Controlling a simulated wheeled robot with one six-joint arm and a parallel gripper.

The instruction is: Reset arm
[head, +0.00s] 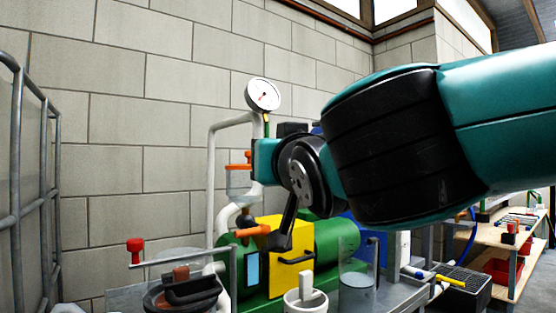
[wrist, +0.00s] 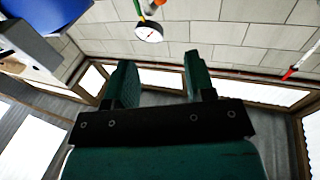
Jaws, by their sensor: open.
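My teal arm reaches in from the right side of the head view, with a thick black joint cover in front. My gripper shows in the wrist view (wrist: 158,68) as two teal fingers on a black bracket. The fingers stand apart with nothing between them, and only wall and ceiling show beyond. In the head view the arm's far end hangs in front of the pump equipment, and its fingers cannot be made out clearly there.
A pressure gauge (head: 263,95) stands on pipework near the block wall; it also shows in the wrist view (wrist: 149,32). A yellow box (head: 291,270) and green machine (head: 337,244) sit below. A metal railing is at left, a wooden shelf (head: 497,236) at right.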

